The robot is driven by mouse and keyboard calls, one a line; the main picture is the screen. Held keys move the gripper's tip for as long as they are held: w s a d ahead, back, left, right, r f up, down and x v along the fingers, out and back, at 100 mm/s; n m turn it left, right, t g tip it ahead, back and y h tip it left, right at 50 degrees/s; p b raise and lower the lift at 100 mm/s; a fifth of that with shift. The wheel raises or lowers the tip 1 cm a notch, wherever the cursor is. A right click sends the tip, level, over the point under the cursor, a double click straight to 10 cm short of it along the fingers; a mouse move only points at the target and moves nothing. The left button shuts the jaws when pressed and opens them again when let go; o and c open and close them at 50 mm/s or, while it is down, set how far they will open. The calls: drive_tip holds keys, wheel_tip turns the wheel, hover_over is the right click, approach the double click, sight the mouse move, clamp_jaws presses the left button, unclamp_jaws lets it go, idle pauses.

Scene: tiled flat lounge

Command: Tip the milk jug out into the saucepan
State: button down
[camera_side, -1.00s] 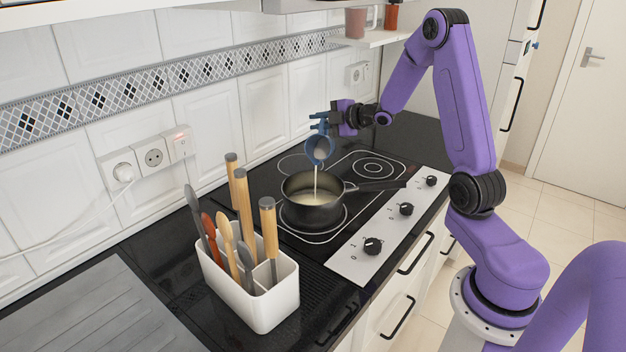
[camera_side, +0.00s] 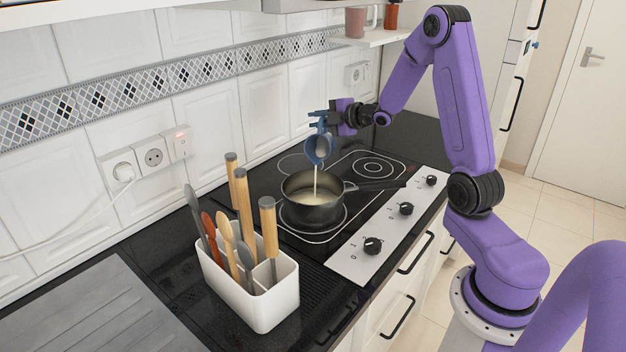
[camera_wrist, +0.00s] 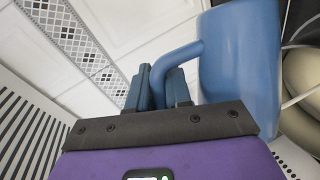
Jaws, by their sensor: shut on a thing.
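The blue milk jug (camera_side: 318,149) is tilted steeply above the saucepan, mouth down, and a thin white stream falls from it. The dark saucepan (camera_side: 312,214) stands on the hob with pale milk (camera_side: 314,196) inside and its handle pointing right. My gripper (camera_side: 322,119) is shut on the jug's handle, above and to the right of the pan. In the wrist view, my gripper's fingers (camera_wrist: 160,88) close around the handle of the blue jug (camera_wrist: 240,58). The jug's inside is mostly hidden there, and the pan shows only partly at the right edge.
A white utensil holder (camera_side: 262,298) with several wooden and grey tools stands in front of the hob, its tall handles near the pan. Knobs (camera_side: 373,246) line the hob's right side. A shelf (camera_side: 376,38) hangs behind. A grey drainer (camera_side: 95,312) lies front left.

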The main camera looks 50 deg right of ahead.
sight(323, 119)
drive_tip(key=shift+s+a+r, duration=0.2)
drive_tip(key=shift+a, duration=0.25)
drive_tip(key=shift+s+a+r+n+t+h, duration=0.2)
drive_tip(key=shift+a+n, duration=0.1)
drive_tip(key=shift+a, duration=0.15)
drive_tip(key=shift+s+a+r+n+t+h, duration=0.1)
drive_tip(key=shift+s+a+r+n, duration=0.15)
drive_tip(key=shift+a, duration=0.2)
drive_tip(key=shift+s+a+r+n, duration=0.1)
drive_tip(key=shift+a+r+n, duration=0.15)
drive_tip(key=shift+a+n, duration=0.25)
drive_tip(key=d+f+m, duration=0.1)
drive_tip(key=w+d+f+m, duration=0.1)
drive_tip(key=d, duration=0.1)
drive_tip(key=w+d+f+m+g+y, duration=0.1)
drive_tip(key=shift+d, duration=0.35)
drive_tip(key=shift+d+f, duration=0.1)
drive_tip(key=shift+d, duration=0.05)
